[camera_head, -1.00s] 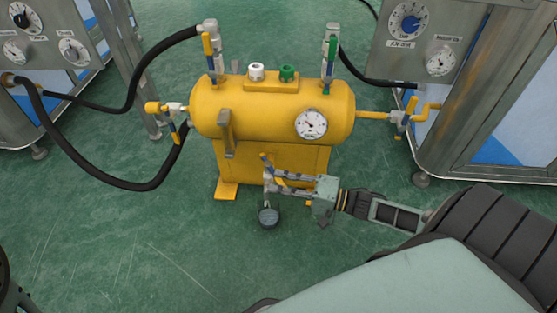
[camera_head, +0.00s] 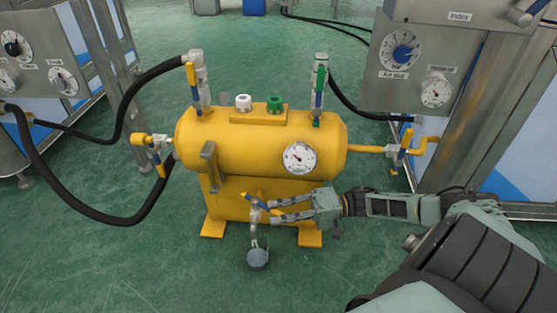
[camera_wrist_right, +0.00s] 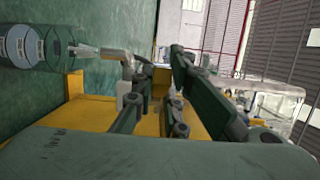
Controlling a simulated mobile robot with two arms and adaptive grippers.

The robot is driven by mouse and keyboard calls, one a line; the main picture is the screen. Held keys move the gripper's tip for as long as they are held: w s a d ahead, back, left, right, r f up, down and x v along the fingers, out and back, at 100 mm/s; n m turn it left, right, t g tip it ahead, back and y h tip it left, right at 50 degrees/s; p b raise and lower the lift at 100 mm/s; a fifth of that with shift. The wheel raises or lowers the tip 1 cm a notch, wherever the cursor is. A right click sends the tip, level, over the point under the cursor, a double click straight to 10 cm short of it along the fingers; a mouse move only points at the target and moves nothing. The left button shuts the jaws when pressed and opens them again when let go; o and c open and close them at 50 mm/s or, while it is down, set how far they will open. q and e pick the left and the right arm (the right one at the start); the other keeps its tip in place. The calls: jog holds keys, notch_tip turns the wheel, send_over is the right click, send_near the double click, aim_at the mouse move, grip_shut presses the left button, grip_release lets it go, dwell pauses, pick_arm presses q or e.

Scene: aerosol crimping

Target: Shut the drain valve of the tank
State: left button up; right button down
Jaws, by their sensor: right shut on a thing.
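The yellow tank (camera_head: 260,145) stands on its base on the green floor. In the right wrist view, the fingers (camera_wrist_right: 160,95) stand beside the pale pipe fitting (camera_wrist_right: 127,68), and the lever is hard to make out. My left gripper is not in view.
Upright valves (camera_head: 198,85) (camera_head: 319,90) stand on the tank's top, with side valves at left (camera_head: 154,148) and right (camera_head: 402,152). Black hoses (camera_head: 60,185) loop at the left. A pressure gauge (camera_head: 299,158) faces front. Metal cabinets flank the tank. The front floor is clear.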

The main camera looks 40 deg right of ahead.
jog(key=c, duration=1.7)
grip_release()
jog(key=shift+c, duration=0.2)
jog(key=v, duration=1.2)
